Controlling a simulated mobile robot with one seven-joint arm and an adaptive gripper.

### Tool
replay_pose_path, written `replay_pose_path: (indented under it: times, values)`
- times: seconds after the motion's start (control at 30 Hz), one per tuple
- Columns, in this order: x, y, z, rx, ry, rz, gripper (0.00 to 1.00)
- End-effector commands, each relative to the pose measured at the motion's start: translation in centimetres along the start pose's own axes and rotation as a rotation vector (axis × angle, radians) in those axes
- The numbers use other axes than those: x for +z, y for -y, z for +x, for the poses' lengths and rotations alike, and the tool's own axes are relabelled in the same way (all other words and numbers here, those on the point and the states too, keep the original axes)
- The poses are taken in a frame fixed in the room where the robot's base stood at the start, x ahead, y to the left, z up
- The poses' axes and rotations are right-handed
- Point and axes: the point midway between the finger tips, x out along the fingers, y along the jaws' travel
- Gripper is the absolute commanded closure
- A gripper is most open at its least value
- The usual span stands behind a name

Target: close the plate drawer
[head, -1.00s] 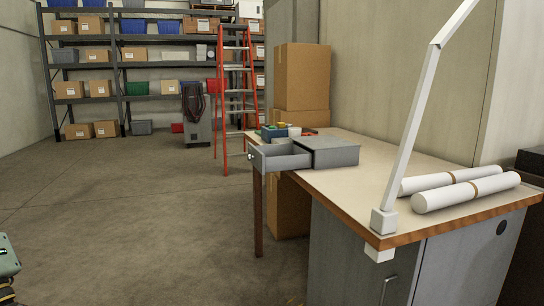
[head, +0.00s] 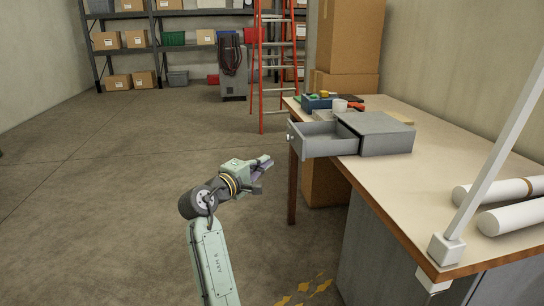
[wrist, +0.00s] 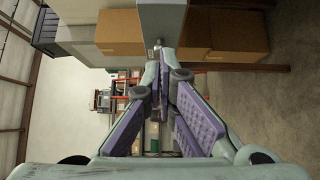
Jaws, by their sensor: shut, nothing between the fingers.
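The plate drawer (head: 322,146) is a grey tray slid well out of its grey box housing (head: 385,133). It sticks out leftward past the left edge of the workbench (head: 430,190), with a small knob (head: 289,136) on its front. My gripper (head: 268,162) is shut and empty, apart from the drawer, left of and lower than its front in the head view. In the wrist view my gripper's purple-padded fingers (wrist: 166,60) come together near the grey drawer front (wrist: 160,18). I cannot tell the exact gap. The drawer's inside is only partly visible.
A blue bin with small items (head: 318,103) and a white cup (head: 340,105) stand behind the drawer. White rolls (head: 515,205) and a lamp post (head: 490,165) are at the right. Cardboard boxes (head: 345,45) and a red ladder (head: 275,60) stand beyond. Floor to the left is clear.

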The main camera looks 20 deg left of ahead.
Motion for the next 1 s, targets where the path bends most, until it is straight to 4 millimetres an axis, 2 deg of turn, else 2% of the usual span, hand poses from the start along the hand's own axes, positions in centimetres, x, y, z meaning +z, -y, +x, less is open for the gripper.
replay_pose_path:
  times: [0.2,0.37,0.4,0.67,1.0]
  values:
    - [0.1,-0.4,4.8,-0.002,0.002,0.001,1.00]
    - [0.1,-0.3,8.1,-0.002,0.000,0.003,1.00]
    - [0.7,-0.3,8.5,-0.002,0.001,0.004,1.00]
    - [2.6,-0.1,10.3,0.000,-0.002,0.004,1.00]
    - [2.8,0.0,10.5,0.000,-0.002,0.004,1.00]
